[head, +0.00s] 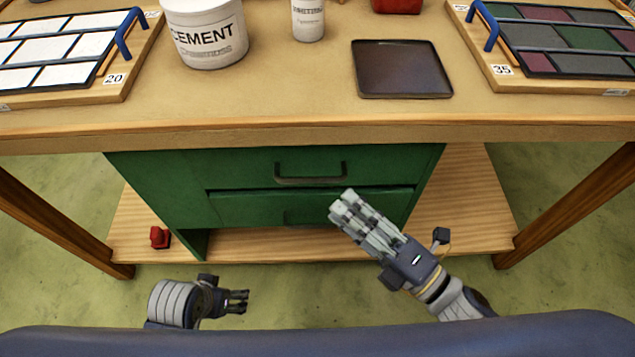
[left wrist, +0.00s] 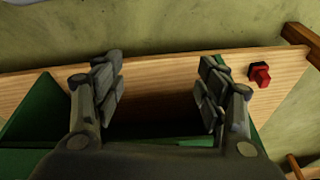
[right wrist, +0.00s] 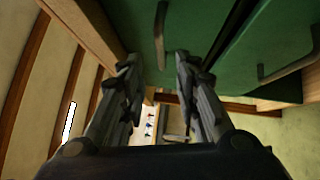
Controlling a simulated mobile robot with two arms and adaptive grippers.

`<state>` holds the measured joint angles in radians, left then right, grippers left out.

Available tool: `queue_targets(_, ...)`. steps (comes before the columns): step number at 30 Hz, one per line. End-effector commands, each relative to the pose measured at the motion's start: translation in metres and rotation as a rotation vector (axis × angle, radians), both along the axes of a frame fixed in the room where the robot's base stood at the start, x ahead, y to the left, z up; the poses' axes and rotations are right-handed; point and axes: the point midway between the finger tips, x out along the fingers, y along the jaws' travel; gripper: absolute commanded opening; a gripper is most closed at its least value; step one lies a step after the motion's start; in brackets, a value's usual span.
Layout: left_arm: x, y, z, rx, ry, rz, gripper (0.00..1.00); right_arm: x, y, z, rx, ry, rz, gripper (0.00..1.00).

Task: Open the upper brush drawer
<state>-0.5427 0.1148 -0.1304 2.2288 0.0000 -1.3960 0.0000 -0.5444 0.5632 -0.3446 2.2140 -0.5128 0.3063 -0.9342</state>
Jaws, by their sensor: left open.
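A green cabinet stands under the table. The front of its upper drawer (head: 240,170) looks closed, with a dark bar handle (head: 310,178). That gripper is before the drawer fronts, right of centre. In the right wrist view its fingers (right wrist: 155,75) are apart and empty; the upper handle (right wrist: 160,35) shows beyond the gap, the lower handle (right wrist: 290,68) to the right. Contact is not visible. My left gripper (head: 240,301) is open and empty, low in front of the shelf.
The tabletop edge (head: 300,135) overhangs the cabinet. A wooden shelf (head: 470,215) lies below, with a small red object (head: 159,237) at its left. On top stand a cement tub (head: 205,35), a dark tray (head: 402,68) and two panel boards. Floor in front is clear.

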Motion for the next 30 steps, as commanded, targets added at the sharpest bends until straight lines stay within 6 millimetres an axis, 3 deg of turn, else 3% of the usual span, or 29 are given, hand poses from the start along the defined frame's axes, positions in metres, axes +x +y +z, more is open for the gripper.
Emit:
queue_targets(15,0.000,0.000,-0.014,0.001,0.011,0.000,0.67,0.047,0.047,0.009,0.001,0.001,-0.002,0.30)
queue_targets(29,0.004,-0.001,-0.016,0.000,0.003,-0.001,0.67,0.053,0.053,0.009,0.000,0.003,-0.001,0.30)
queue_targets(30,0.004,-0.001,-0.016,0.000,0.003,-0.001,0.67,0.053,0.053,0.009,0.000,0.003,-0.001,0.21)
